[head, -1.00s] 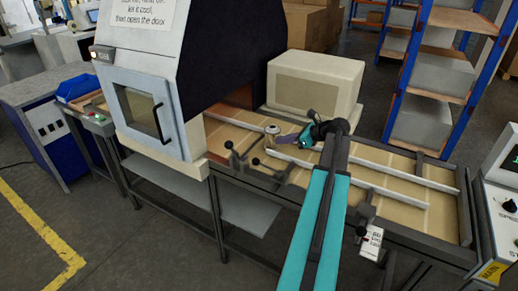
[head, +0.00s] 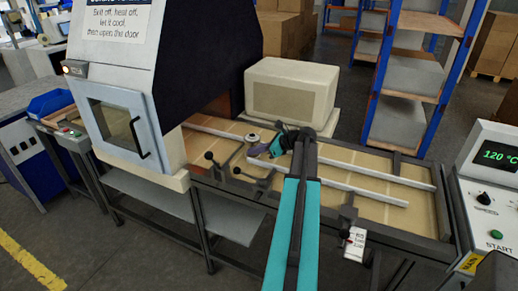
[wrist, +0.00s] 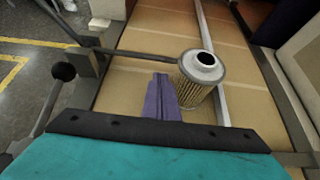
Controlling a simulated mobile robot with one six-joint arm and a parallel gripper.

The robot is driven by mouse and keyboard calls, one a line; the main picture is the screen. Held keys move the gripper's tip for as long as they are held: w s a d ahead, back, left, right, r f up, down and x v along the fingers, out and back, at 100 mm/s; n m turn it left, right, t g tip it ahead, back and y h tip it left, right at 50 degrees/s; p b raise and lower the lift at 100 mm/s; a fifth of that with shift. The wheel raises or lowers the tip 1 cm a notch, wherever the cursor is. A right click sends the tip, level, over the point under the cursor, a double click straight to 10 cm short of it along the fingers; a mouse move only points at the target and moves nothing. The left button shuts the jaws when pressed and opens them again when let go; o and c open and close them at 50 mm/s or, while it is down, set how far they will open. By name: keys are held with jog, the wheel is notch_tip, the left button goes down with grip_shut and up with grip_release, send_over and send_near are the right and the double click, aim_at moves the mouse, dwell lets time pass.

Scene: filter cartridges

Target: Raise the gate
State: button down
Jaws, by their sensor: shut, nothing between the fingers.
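A thin dark bar (wrist: 135,56) lies low across the belt in the wrist view and looks like the gate. It runs from the left rail to the filter cartridge (wrist: 200,78); whether they touch is unclear. A lever with a black knob (wrist: 63,71) stands at the left rail. In the head view two black-knobbed levers (head: 209,156) (head: 237,171) show at the belt's near edge. The cartridge (head: 252,138) stands upright on the belt. My gripper (head: 256,152) is shut and empty beside it. Its purple fingers (wrist: 162,98) point along the belt, just left of the cartridge.
White guide rails (head: 350,186) run along the belt. An oven with a closed door (head: 118,124) stands at the left over the belt. A beige box (head: 290,88) sits behind it. A control panel (head: 495,190) reading 120 °C is at the right. A tag (head: 355,243) hangs in front.

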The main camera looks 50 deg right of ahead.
jog(key=shift+p+x, duration=0.7)
jog(key=shift+x, duration=2.3)
jog(key=shift+s+d+r, duration=0.1)
jog(key=shift+d, duration=0.1)
